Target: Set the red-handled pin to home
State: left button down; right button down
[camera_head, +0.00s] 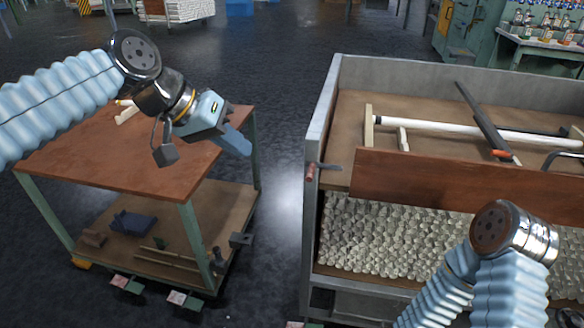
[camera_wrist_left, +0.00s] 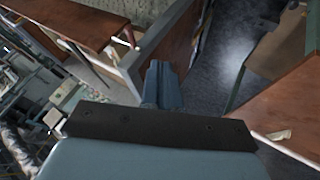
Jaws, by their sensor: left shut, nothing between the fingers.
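The red-handled pin (camera_head: 310,173) sticks out at the near left corner of the grey-walled bin, at the left end of a brown board. Its red handle hangs downward and a dark shaft runs to the right. In the left wrist view the red handle (camera_wrist_left: 130,38) shows small near the bin's corner. My left gripper (camera_head: 240,144) is shut and empty, over the right edge of the wooden table, left of the pin and apart from it. Its shut fingers (camera_wrist_left: 162,85) also show in the wrist view. My right gripper is out of view; only part of that arm shows.
The bin (camera_head: 322,110) holds a white tube on wooden supports (camera_head: 403,138) and a dark bar (camera_head: 484,120). Below the brown board (camera_head: 440,183) lie many stacked glass tube ends (camera_head: 370,235). A two-level table (camera_head: 110,160) stands left, with free floor between.

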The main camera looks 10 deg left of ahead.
pick_arm(q)
jog(key=shift+f, duration=0.1)
jog(key=w+d+f, duration=0.3)
jog(key=d+f, duration=0.3)
jog(key=d, duration=0.3)
jog(key=shift+d+f+p, duration=0.15)
jog(key=shift+f+p, duration=0.25)
